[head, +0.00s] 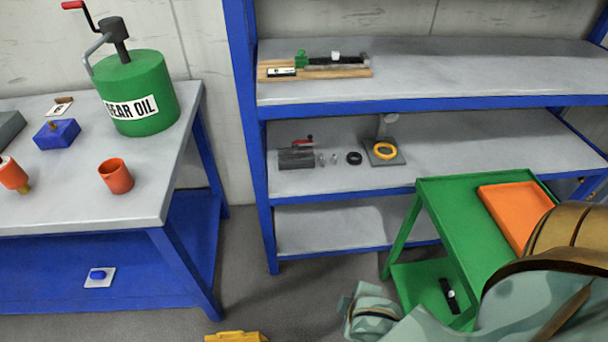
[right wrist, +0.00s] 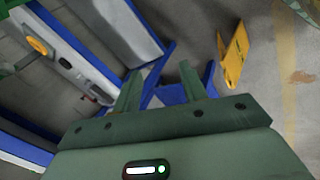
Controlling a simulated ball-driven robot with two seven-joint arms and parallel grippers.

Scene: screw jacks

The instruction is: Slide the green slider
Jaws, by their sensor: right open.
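The green slider (head: 301,59) appears as a small green block at the left end of a dark rail (head: 335,63). The rail lies on a wooden board (head: 352,73) on the top shelf. My right arm comes in at the lower right of the head view, below and well apart from the slider. In the right wrist view my right gripper (right wrist: 162,85) is open, with nothing between its fingers. The slider cannot be made out in that view. My left gripper is not in view.
The blue-framed shelf (head: 350,107) has a vise-like grey block (head: 296,158) and an orange ring (head: 385,150) on its middle level. A green cart (head: 450,205) with an orange tray (head: 510,212) stands before its right side. A bench (head: 60,215) holds a green oil can (head: 140,85).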

